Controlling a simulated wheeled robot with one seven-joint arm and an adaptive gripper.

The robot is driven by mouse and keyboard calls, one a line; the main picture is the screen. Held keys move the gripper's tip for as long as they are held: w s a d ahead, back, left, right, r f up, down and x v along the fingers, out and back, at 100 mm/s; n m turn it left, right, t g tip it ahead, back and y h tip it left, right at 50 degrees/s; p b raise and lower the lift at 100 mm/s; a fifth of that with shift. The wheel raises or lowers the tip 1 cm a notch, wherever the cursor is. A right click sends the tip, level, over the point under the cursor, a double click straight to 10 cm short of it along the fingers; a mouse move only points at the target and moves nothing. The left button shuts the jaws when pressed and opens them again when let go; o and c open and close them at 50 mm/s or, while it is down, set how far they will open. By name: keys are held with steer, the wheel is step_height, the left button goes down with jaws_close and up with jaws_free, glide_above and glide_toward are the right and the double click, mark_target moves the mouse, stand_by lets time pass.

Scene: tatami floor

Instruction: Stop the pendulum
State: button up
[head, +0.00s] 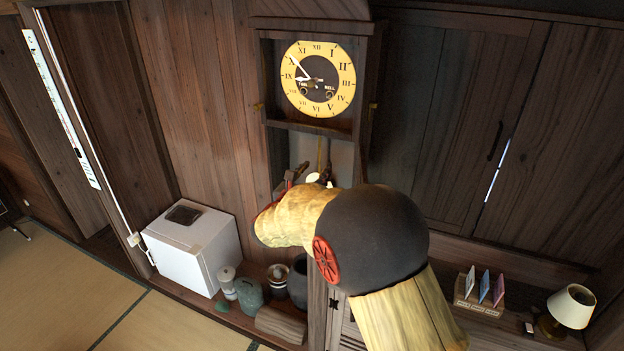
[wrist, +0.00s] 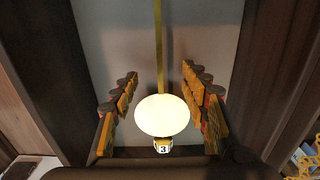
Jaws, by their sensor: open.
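The wall clock (head: 318,79) has a yellow dial with Roman numerals in a dark wooden case. Its pendulum has a thin brass rod (wrist: 158,45) and a round pale bob (wrist: 162,116), with a small piece marked 3 below it. In the head view, the bob (head: 313,178) is mostly hidden by my arm. My gripper (wrist: 160,75) is open, its orange-brown fingers on the left and right of the pendulum. There is a gap on each side, and I see no contact. The bob hangs roughly midway between the fingers. In the head view my gripper (head: 308,173) is inside the lower case.
The case's dark side walls (wrist: 230,70) stand close outside both fingers. A white box (head: 192,250), several jars and pots (head: 250,292) stand below left. A lamp (head: 571,306) and a card holder (head: 480,294) are at lower right.

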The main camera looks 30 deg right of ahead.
steer(key=v, duration=0.7)
steer(key=shift+s+a, duration=0.2)
steer(key=shift+a, duration=0.05)
stand_by(0.3)
stand_by(0.4)
